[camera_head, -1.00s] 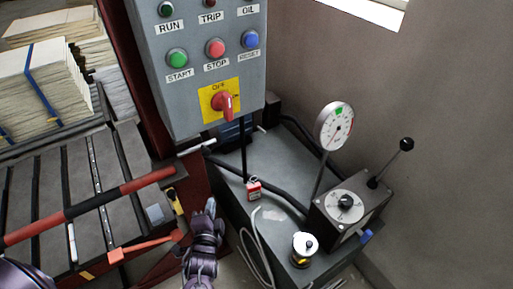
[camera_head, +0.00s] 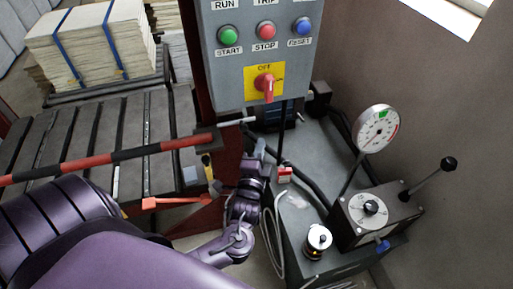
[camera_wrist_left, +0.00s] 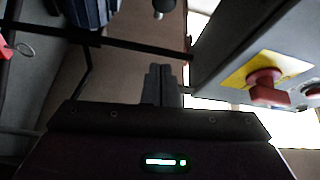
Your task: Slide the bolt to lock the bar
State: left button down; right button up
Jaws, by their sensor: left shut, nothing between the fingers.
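The red and black striped bar (camera_head: 95,164) runs across the left side, in front of the slatted bed. Its right end is near the dark red post. A pale metal rod (camera_head: 236,121) lies just right of that end, below the grey control box; it may be the bolt, but I cannot tell for sure. My left gripper (camera_head: 258,148) is shut and empty, pointing up just below and right of the rod, apart from it as far as I can tell. The left wrist view shows its closed fingers (camera_wrist_left: 158,84). My right gripper is out of view.
The control box (camera_head: 258,55) with its red switch (camera_head: 265,84) hangs above the gripper. A red padlock (camera_head: 285,174) hangs to the right. The gauge (camera_head: 376,129) and lever box (camera_head: 371,212) stand farther right. An orange-red handle (camera_head: 175,202) is left of my wrist.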

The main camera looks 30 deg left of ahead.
pick_arm(q)
jog(key=p+x, duration=0.1)
jog(key=x, duration=0.6)
jog(key=s+a+p, duration=0.1)
jog(key=s+a, duration=0.1)
jog(key=a, duration=0.1)
jog(key=shift+s+f+p, duration=0.3)
jog(key=shift+p, duration=0.1)
jog(key=shift+a, duration=0.1)
jog(key=s+a+p, duration=0.1)
jog(key=s, duration=0.1)
jog(key=s+a+p, duration=0.2)
jog(key=shift+s+a, duration=0.15)
jog(key=shift+a, duration=0.1)
